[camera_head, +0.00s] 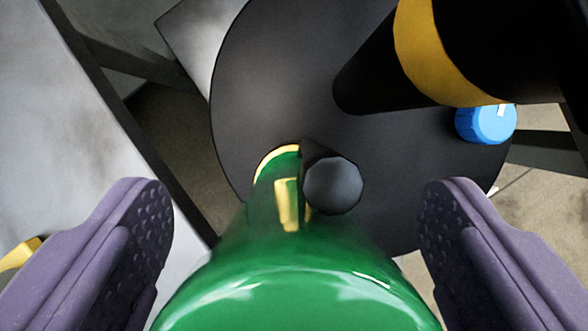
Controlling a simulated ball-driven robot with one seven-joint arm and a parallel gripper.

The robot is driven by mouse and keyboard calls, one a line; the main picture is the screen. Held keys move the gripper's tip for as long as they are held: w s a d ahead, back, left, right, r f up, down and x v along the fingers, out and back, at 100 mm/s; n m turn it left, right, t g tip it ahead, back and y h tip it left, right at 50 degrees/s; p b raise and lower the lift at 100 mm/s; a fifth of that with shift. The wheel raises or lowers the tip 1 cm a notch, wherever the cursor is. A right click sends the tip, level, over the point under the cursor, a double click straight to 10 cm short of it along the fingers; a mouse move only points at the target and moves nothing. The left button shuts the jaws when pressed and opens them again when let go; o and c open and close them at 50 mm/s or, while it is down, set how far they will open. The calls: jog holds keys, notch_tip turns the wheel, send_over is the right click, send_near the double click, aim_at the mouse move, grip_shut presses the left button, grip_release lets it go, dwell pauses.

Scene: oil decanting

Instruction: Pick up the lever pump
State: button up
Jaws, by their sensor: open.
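A glossy green body (290,285), which looks like the lever pump, fills the bottom middle of the view. It narrows upward to a neck with yellow marks, and a dark round-ended rod (332,186) stands beside the neck. Its lower part is cut off by the picture edge. My gripper (296,195) is open, with one purple padded finger on the left and one on the right. The green body lies between the fingers in the picture. A gap shows between each fingertip and the neck. I cannot tell the difference in depth.
A large dark round disc (270,80) lies behind the green body. A thick black cylinder with a yellow band (425,50) crosses the upper right. A blue ribbed knob (486,124) sits at the right. A pale grey surface (70,120) with a dark edge fills the left.

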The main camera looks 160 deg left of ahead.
jog(key=shift+s+r, duration=0.1)
grip_shut()
dwell(0.3)
